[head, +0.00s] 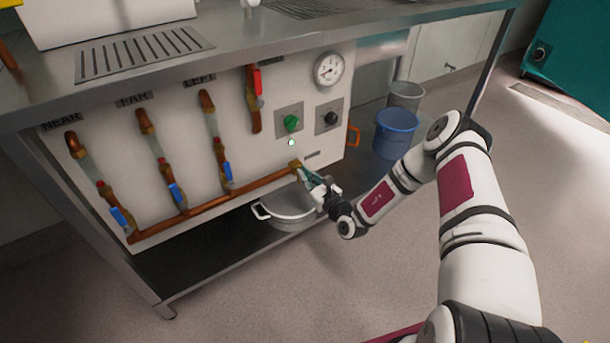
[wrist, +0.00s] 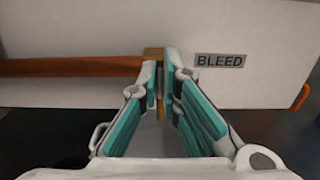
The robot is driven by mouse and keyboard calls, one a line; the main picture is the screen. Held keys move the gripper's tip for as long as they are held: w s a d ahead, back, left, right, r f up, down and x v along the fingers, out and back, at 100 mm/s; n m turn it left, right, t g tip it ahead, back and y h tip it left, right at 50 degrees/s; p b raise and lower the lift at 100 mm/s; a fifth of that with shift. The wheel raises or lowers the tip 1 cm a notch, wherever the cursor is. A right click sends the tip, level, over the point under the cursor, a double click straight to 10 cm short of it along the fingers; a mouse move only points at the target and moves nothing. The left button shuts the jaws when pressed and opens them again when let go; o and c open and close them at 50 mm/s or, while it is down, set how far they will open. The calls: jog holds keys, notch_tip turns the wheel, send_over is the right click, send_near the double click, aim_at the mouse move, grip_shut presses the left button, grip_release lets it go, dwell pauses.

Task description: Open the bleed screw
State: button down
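The brass bleed fitting (head: 295,164) sits at the right end of the horizontal copper pipe, low on the white panel. In the wrist view its brass block (wrist: 153,54) shows beside the BLEED label (wrist: 220,61). My gripper (head: 308,177) reaches to this fitting. In the wrist view its teal-padded fingers (wrist: 162,78) converge to a narrow gap at the fitting, with a small part between the tips. The fingers look closed on the bleed screw, which they mostly hide.
A metal pot (head: 287,209) stands on the dark lower shelf (head: 195,255), beneath the fitting. Valves with blue handles (head: 174,194) line the panel at left. A blue bucket (head: 395,133) stands behind, at right.

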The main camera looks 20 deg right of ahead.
jog(key=shift+n+p, duration=0.3)
jog(key=shift+s+a+f+n+p, duration=0.15)
jog(key=shift+n+p, duration=1.35)
jog(key=shift+n, duration=0.8)
jog(key=shift+w+a+f+n+p, duration=0.15)
jog(key=shift+n+p, duration=1.3)
jog(key=shift+n, duration=0.85)
jog(key=shift+s+a+f+n+p, duration=0.15)
jog(key=shift+n+p, duration=1.35)
jog(key=shift+n, duration=0.8)
jog(key=c, duration=1.8)
grip_release()
